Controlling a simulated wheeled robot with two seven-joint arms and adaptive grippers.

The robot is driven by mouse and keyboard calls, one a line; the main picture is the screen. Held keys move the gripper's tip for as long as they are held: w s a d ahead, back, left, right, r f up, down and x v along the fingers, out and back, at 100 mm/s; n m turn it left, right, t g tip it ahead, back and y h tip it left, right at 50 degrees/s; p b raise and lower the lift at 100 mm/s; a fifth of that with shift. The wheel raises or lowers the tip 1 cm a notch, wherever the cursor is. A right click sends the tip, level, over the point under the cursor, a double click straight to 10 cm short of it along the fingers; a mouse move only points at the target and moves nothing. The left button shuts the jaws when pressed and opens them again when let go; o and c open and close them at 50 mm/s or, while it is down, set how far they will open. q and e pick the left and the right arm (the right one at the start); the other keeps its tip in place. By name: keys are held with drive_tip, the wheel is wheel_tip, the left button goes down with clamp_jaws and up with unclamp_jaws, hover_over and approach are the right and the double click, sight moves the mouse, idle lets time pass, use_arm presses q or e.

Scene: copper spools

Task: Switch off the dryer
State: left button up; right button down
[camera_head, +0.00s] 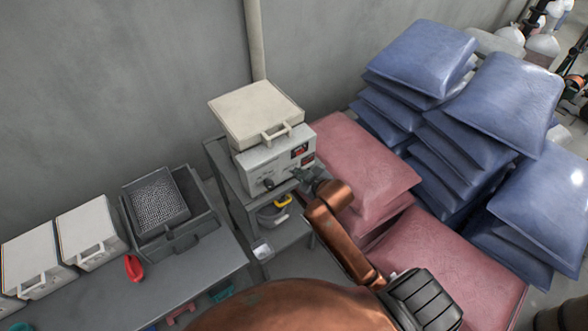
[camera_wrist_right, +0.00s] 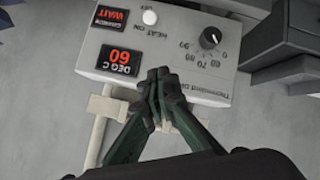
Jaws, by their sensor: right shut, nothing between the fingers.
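The dryer (camera_head: 255,115) is a cream box with a handled lid and a white front panel (camera_head: 262,165), on a grey stand. In the right wrist view the panel (camera_wrist_right: 170,60) appears upside down. It shows a lit red "60" display (camera_wrist_right: 119,60), a red "WAIT" display (camera_wrist_right: 111,18), a white round switch (camera_wrist_right: 149,17) by "HEAT ON", and a black thermostat knob (camera_wrist_right: 210,38). My right gripper (camera_head: 302,175) is at the panel's lower right in the head view. Its green fingers (camera_wrist_right: 160,76) are shut and empty in front of the panel; contact is unclear. My left gripper is out of view.
Pink sacks (camera_head: 365,165) and blue sacks (camera_head: 430,60) are piled to the right of the stand. A grey bench (camera_head: 195,270) at left holds a dark bin (camera_head: 190,240), white boxes (camera_head: 88,232) and a red scoop (camera_head: 134,268). A wall is behind.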

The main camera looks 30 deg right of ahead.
drive_tip(key=shift+f, duration=0.1)
drive_tip(key=x, duration=0.9)
drive_tip(key=shift+w+p, duration=0.15)
drive_tip(key=shift+p, duration=0.25)
drive_tip(key=f, duration=0.1)
drive_tip(key=d+f, duration=0.1)
drive_tip(key=f, duration=0.1)
drive_tip(key=shift+d+p, duration=0.2)
drive_tip(key=shift+p, duration=0.1)
drive_tip(key=shift+s+d+f, duration=0.25)
drive_tip(key=shift+s+f, duration=0.05)
drive_tip(key=shift+f, duration=0.1)
